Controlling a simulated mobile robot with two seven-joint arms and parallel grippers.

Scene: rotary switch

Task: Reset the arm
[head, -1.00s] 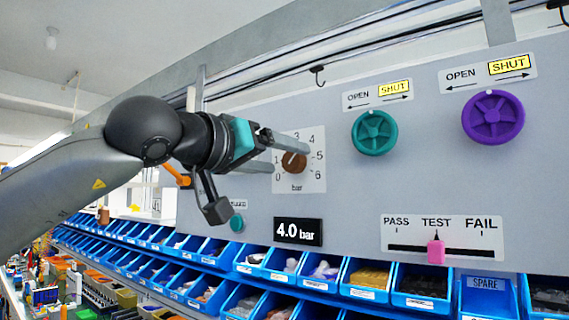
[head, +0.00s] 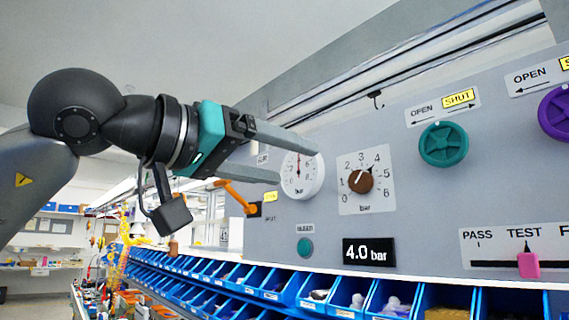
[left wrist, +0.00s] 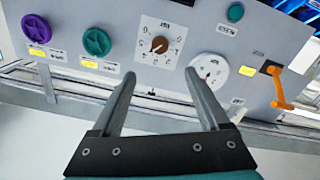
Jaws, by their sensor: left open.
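My left gripper (head: 298,160) is open and empty, with two grey fingers pointing right in the head view, in front of the panel near the white round gauge. It also shows in the left wrist view (left wrist: 165,100), fingers apart with nothing between them. The brown rotary knob (head: 361,181) sits on a white 0 to 6 bar dial plate (head: 366,208), to the right of the fingers and apart from them. The knob also shows in the left wrist view (left wrist: 159,45). The display (head: 369,253) below it reads 4.0 bar. My right gripper is not in view.
The panel also carries a white gauge (head: 302,186), an orange lever (head: 238,197), a teal button (head: 306,247), a green valve wheel (head: 444,144), a purple wheel (head: 557,113) and a pink slider (head: 528,265). Blue bins (head: 285,286) line up below.

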